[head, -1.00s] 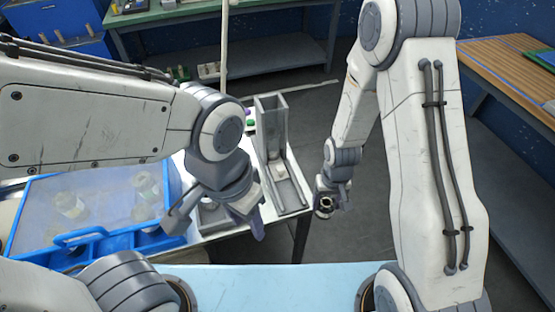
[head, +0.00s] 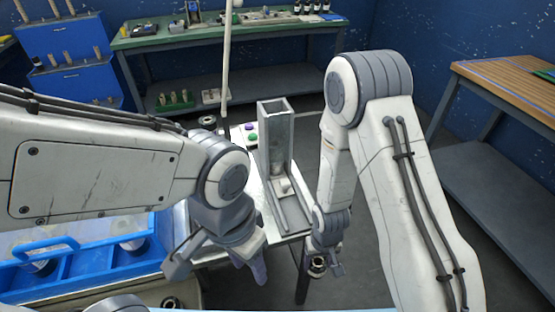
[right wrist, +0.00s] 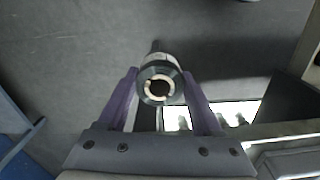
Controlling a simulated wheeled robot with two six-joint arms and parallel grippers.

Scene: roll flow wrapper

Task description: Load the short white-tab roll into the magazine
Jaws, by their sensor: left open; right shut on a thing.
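My right gripper (right wrist: 160,98) is shut on a short roll (right wrist: 160,80) between its purple fingers. The roll's near end shows a dark rim, a pale broken ring and a dark bore. In the head view the roll (head: 318,266) is a small dark ring hanging under the right wrist, in the air off the table's right edge. The magazine (head: 275,135) is a tall grey metal chute with a low trough at its foot, left of the right gripper. A small white piece (head: 284,186) sits in the trough. My left gripper (head: 250,266) is open, purple-fingered, left of the trough; its fingertips are partly hidden.
A blue tray (head: 75,270) with pale rolls lies at the left, partly behind my left arm. Green and purple buttons (head: 251,136) are beside the magazine. A pale pole (head: 226,70) stands behind. The floor right of the table is clear; a wooden bench (head: 510,75) stands further right.

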